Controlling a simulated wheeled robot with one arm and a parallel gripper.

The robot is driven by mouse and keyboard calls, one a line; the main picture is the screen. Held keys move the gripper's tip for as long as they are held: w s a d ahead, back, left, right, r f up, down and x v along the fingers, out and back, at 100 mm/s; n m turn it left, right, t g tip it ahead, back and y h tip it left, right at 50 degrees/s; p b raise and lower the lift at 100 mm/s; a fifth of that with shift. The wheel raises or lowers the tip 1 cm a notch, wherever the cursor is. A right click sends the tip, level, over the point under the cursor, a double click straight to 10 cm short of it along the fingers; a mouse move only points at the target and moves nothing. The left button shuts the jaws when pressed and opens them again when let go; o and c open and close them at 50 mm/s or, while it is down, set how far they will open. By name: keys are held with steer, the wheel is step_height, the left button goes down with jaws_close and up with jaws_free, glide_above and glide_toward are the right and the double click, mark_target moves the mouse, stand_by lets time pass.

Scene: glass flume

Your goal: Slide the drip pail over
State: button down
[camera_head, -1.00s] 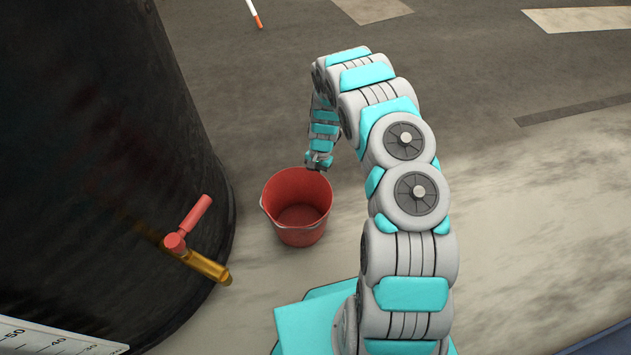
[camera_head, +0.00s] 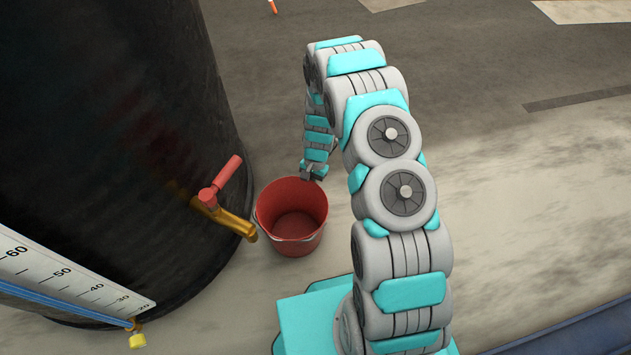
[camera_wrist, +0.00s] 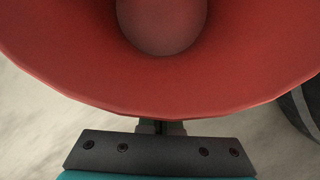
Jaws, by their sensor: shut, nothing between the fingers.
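The drip pail (camera_head: 292,216) is a red open bucket with a thin wire handle, upright on the floor. It looks empty. Its left rim is close beside the spout of the brass tap (camera_head: 226,217), which has a red lever and sits on the dark tank. My gripper (camera_head: 314,177) points down at the pail's far right rim, outside the pail. In the wrist view the red pail wall (camera_wrist: 75,75) fills the top, and the shut fingers (camera_wrist: 160,127) are partly hidden at its rim. I cannot tell whether they touch it.
The big black tank (camera_head: 120,130) stands at the left. A white scale with numbers (camera_head: 70,275) and a blue tube run along its lower front. Pale floor (camera_head: 520,210) is open to the right. A dark blue edge (camera_head: 570,335) shows at the lower right.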

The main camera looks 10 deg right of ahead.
steer(key=s+a+b, duration=0.1)
steer(key=s+a, duration=0.9)
steer(key=s, duration=0.2)
steer(key=shift+s+a+b, duration=0.25)
steer(key=shift+a+b, duration=0.15)
steer(key=w+d+r+p, duration=0.1)
steer(key=w+d+r, duration=0.3)
steer(key=r, duration=0.5)
steer(key=shift+w+d+r, duration=0.25)
steer(key=shift+w+r, duration=0.05)
steer(key=shift+w, duration=0.3)
